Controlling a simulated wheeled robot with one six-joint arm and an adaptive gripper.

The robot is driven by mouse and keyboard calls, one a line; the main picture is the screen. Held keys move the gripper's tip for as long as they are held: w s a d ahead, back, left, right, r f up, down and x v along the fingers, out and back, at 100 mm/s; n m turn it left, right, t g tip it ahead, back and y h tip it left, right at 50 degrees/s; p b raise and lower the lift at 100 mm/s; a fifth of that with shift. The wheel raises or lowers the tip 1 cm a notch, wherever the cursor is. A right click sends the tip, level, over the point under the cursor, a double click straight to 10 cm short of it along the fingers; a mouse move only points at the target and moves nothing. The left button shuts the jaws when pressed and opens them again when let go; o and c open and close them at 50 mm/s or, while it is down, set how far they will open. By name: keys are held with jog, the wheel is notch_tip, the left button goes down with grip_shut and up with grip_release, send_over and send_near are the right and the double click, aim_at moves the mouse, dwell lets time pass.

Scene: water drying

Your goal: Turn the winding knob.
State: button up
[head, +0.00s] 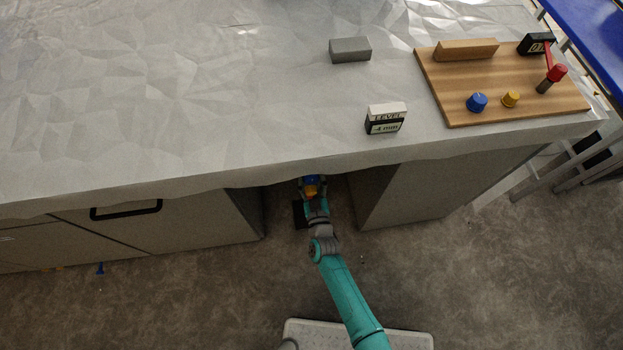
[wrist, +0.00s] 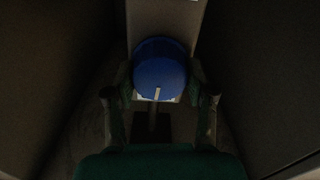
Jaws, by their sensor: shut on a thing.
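A round blue knob (wrist: 159,66) with a pale pointer mark is between the two fingers of my gripper (wrist: 160,92) in the wrist view. My gripper is shut on it, one finger on each side. The pale mark points down in the picture. In the head view my gripper (head: 312,190) reaches into the dark gap under the counter, and a bit of the blue knob (head: 311,179) shows just beyond it. The knob's mount is mostly hidden in shadow. I cannot tell for certain that this is the winding knob.
Cabinet walls stand close on both sides of the gap. On the counter (head: 200,90) are a grey block (head: 350,50), a "LEVEL 4 mm" display (head: 386,118) and a wooden board (head: 460,90) with a blue knob (head: 477,102), a yellow knob (head: 510,99) and a red-topped lever (head: 557,73).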

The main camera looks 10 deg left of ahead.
jog(key=m, duration=0.8)
jog(key=shift+d+m, duration=0.15)
jog(key=shift+m, duration=0.25)
jog(key=m, duration=0.4)
jog(key=shift+w, duration=0.1)
jog(key=shift+f+m, duration=0.1)
jog(key=shift+m, duration=1.8)
jog(key=shift+d, duration=0.1)
jog(key=o, duration=1.2)
jog(key=shift+c, duration=0.2)
